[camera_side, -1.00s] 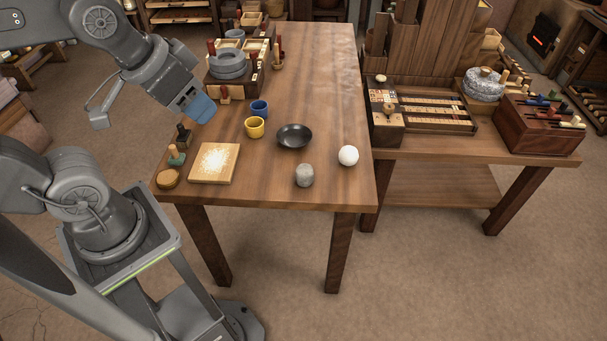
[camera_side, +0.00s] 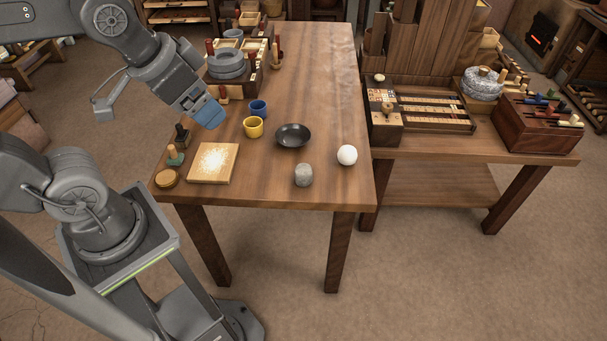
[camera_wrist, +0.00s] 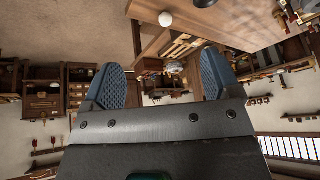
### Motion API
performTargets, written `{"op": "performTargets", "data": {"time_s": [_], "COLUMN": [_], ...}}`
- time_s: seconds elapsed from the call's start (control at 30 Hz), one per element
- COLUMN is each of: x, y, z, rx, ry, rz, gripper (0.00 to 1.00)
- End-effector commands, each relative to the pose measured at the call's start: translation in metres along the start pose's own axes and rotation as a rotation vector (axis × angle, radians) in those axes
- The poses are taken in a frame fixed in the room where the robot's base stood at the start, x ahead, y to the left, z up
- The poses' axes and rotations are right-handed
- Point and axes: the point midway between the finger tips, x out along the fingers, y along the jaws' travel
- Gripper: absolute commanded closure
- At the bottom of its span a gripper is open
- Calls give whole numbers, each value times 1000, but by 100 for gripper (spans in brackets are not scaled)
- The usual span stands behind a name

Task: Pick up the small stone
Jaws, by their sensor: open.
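A small grey stone (camera_side: 304,175) stands on the wooden table near its front edge, in the side view. A white ball (camera_side: 347,155) lies to its right. My gripper (camera_side: 211,117) hangs above the left part of the table, well to the left of the stone and apart from it. In the wrist view its two blue ribbed fingers (camera_wrist: 160,88) are spread apart with nothing between them. The white ball (camera_wrist: 165,19) shows at the top of the wrist view; I cannot make out the grey stone there.
A dark bowl (camera_side: 293,136), a yellow cup (camera_side: 253,127) and a blue cup (camera_side: 259,109) stand between my gripper and the stone. A square board (camera_side: 213,164) lies at the front left. The table's right half is mostly clear.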

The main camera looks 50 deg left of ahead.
Motion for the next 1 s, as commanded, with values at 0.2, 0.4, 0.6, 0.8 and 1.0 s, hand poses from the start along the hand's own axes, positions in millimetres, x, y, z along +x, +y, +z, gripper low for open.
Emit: {"op": "performTargets", "data": {"time_s": [0.2,0.4,0.6,0.8,1.0], "x": [46,108,184,252,284], "y": [-7,-6,3,15,21], "z": [-36,-66,-80,-77,-71], "rx": [466,991,1529,1977,2184], "ry": [-113,-224,-331,-401,-424], "rz": [-53,-61,-13,69,116], "gripper": [17,17,17,17,17]}}
